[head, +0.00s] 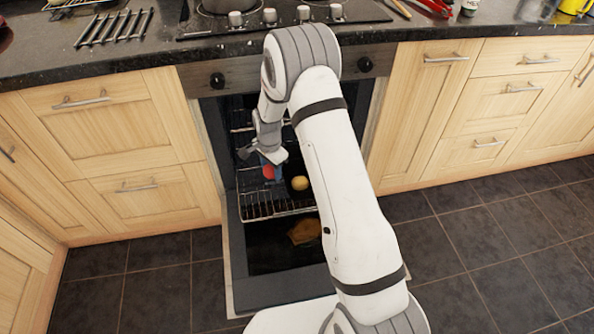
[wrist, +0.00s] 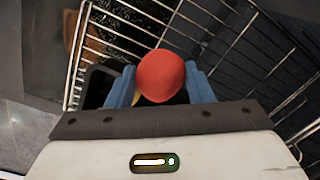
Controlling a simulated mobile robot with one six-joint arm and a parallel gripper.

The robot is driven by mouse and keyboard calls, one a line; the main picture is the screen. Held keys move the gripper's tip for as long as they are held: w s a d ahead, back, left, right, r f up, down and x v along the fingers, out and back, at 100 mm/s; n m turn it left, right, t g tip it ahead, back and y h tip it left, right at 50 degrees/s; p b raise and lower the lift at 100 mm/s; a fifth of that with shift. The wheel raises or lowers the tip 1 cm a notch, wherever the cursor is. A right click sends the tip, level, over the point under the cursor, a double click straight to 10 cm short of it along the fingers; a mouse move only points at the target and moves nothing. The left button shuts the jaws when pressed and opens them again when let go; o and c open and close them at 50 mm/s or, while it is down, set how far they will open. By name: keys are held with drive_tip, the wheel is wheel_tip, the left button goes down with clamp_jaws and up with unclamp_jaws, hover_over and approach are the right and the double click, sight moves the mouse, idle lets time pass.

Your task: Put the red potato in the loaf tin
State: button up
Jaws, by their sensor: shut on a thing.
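The red potato (wrist: 161,76) is held between the blue fingertips of my gripper (wrist: 160,88) in the wrist view. In the head view the red potato (head: 268,172) shows below my gripper (head: 271,158), inside the open oven and above the wire rack. A dark shape with a raised edge (wrist: 96,80), apparently the loaf tin, lies under the left finger in the wrist view. My gripper hides much of it. Whether the potato is above its opening I cannot tell. I cannot make out the tin clearly in the head view.
A yellow round thing (head: 300,183) sits right of the potato at rack level. The wire rack (head: 262,207) is pulled out over the lowered oven door (head: 285,286). A brown patch (head: 304,231) shows at the door. Wooden cabinets flank the oven; the tiled floor at right is clear.

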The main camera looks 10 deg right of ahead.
drive_tip(key=b, duration=0.1)
approach(296, 173)
drive_tip(key=shift+f+b, duration=0.45)
drive_tip(key=shift+f, duration=0.55)
drive_tip(key=shift+f+b, duration=0.55)
drive_tip(key=shift+f, duration=1.65)
drive_tip(key=shift+f, duration=0.25)
drive_tip(key=o, duration=0.7)
drive_tip(key=shift+r, duration=0.1)
drive_tip(key=shift+o, duration=0.2)
